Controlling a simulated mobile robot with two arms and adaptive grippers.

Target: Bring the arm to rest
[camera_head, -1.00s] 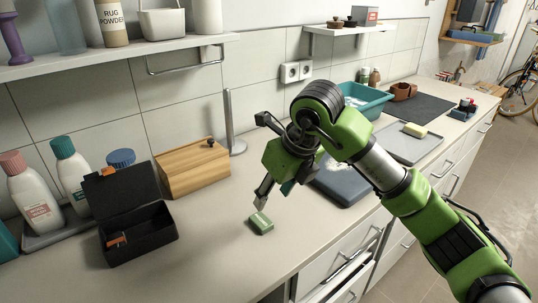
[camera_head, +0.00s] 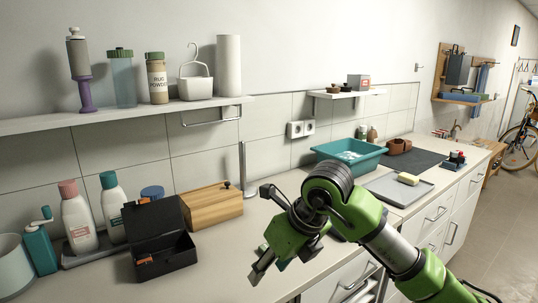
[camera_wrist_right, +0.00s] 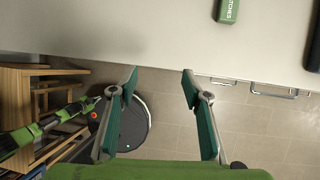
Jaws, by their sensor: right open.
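My right gripper (camera_head: 263,232) is in front of the counter's middle in the head view, its green body bent down from the arm. In the right wrist view the right gripper (camera_wrist_right: 160,82) has its two teal-padded fingers wide apart with nothing between them. That view looks down past the counter's front edge to the floor. A small green box of matches (camera_wrist_right: 228,10) lies on the counter, apart from the fingers. In the head view my gripper covers most of the spot around it. My left gripper does not show in the head view.
An open black box (camera_head: 165,262) and a wooden box (camera_head: 213,207) stand left of my gripper. A teal basin (camera_head: 350,158) and a grey tray (camera_head: 385,190) are on the right. The counter (camera_head: 230,262) is bare between the black box and my gripper.

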